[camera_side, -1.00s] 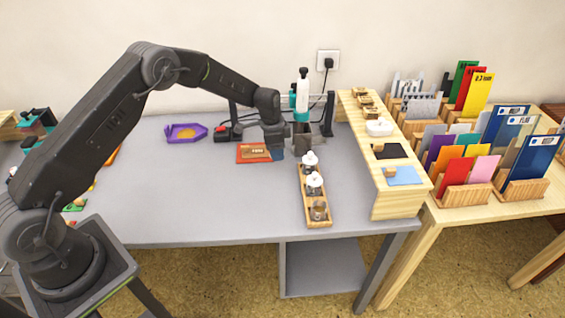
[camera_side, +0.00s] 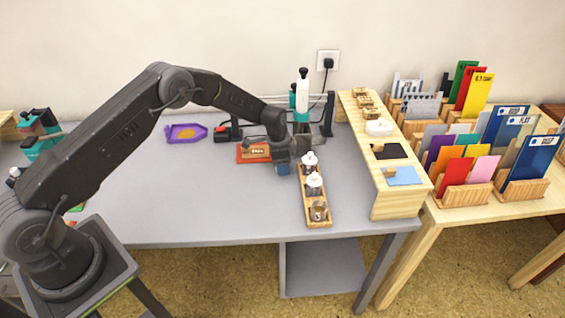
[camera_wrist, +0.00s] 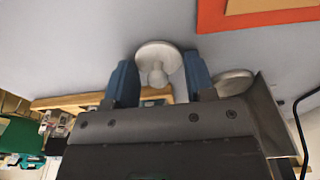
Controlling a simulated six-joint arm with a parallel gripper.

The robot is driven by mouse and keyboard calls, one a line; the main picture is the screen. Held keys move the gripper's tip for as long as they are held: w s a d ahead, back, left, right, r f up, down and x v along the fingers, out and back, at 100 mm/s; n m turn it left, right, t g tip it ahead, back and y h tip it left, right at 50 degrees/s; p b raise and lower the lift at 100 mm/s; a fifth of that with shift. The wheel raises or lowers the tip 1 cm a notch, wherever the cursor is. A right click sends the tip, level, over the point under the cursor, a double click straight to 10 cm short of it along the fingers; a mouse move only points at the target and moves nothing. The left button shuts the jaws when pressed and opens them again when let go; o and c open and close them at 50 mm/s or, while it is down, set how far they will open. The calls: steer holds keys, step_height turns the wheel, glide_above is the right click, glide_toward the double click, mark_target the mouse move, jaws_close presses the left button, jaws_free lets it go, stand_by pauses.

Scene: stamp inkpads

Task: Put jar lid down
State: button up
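A white round lid with a knob (camera_wrist: 157,52) shows between the two blue fingers of my gripper (camera_wrist: 160,76) in the wrist view. The fingers stand apart, one on each side, with clear space beside the knob. The lid lies against the grey tabletop; whether it touches the top I cannot tell. In the side view my gripper (camera_side: 283,169) is low over the table, just left of the jar tray (camera_side: 318,223), and the lid is hidden there. Two jars (camera_side: 314,182) in the tray wear white lids; the front jar (camera_side: 318,211) has none.
A red-orange pad with a wooden block (camera_side: 243,156) lies just left of my gripper. A purple tray (camera_side: 186,133) is farther left. A stand with a white and teal tool (camera_side: 302,98) is behind. The wooden shelf (camera_side: 395,205) borders the right. The table's front left is clear.

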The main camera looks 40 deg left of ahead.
steer(key=o, duration=0.3)
steer(key=shift+r, duration=0.1)
step_height(320, 180, up, 12)
steer(key=s+a, duration=0.1)
stand_by(0.4)
steer(key=s+d+r+n+t, duration=0.1)
steer(key=s+r+n, duration=0.1)
steer(key=s+r, duration=0.65)
steer(key=s+d+r+n+t, duration=0.15)
steer(key=s+r, duration=0.45)
steer(key=r, duration=0.6)
steer(key=s+d+r+n+t+y, duration=0.1)
steer(key=s+n, duration=0.4)
steer(key=s, duration=1.7)
steer(key=shift+d+r+t, duration=0.15)
steer(key=shift+r+t, duration=0.25)
steer(key=shift+t, duration=0.15)
